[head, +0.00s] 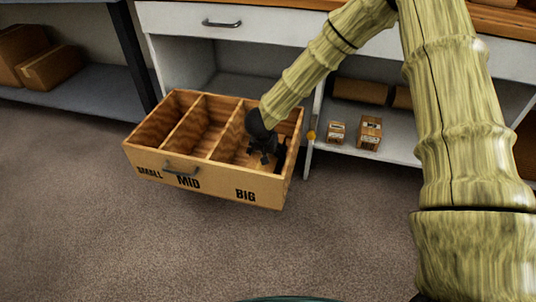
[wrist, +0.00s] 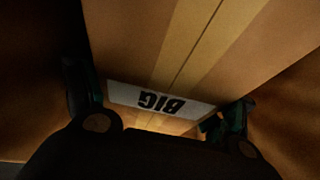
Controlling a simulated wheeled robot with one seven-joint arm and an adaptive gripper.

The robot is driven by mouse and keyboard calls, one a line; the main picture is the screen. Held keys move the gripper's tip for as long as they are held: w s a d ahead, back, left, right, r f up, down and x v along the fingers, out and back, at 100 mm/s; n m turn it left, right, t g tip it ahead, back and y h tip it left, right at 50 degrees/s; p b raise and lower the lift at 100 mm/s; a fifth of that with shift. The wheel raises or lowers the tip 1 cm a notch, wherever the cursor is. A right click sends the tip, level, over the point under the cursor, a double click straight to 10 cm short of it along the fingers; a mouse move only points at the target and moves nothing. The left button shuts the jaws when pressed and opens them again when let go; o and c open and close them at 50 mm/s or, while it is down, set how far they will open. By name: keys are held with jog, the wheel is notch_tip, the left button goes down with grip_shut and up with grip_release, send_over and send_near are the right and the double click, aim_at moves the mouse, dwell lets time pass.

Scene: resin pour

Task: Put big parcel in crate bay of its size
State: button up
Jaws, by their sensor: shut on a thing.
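The wooden crate (head: 215,186) stands in the middle of the head view with its top open. Its three bays are marked SMALL, MID and BIG from left to right. My gripper (head: 266,154) reaches down into the BIG bay at the right. In the wrist view my gripper is shut on the big parcel (wrist: 140,45), a brown box with a tape strip and a white label reading BIG upside down. One finger is on each side of it. In the head view I cannot clearly make out the parcel; the gripper and crate walls hide it.
Two small parcels (head: 336,131) (head: 370,132) sit on the low white shelf right of the crate, with brown boxes (head: 360,90) behind. A grey shelf (head: 85,92) with cartons (head: 50,66) stands at the left. The carpet (head: 80,230) in front is clear.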

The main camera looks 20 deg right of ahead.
jog(key=o, duration=1.9)
jog(key=shift+f, duration=0.1)
jog(key=p+v, duration=0.5)
jog(key=v, duration=0.7)
jog(key=shift+s+p, duration=0.1)
jog(key=shift+p, duration=0.25)
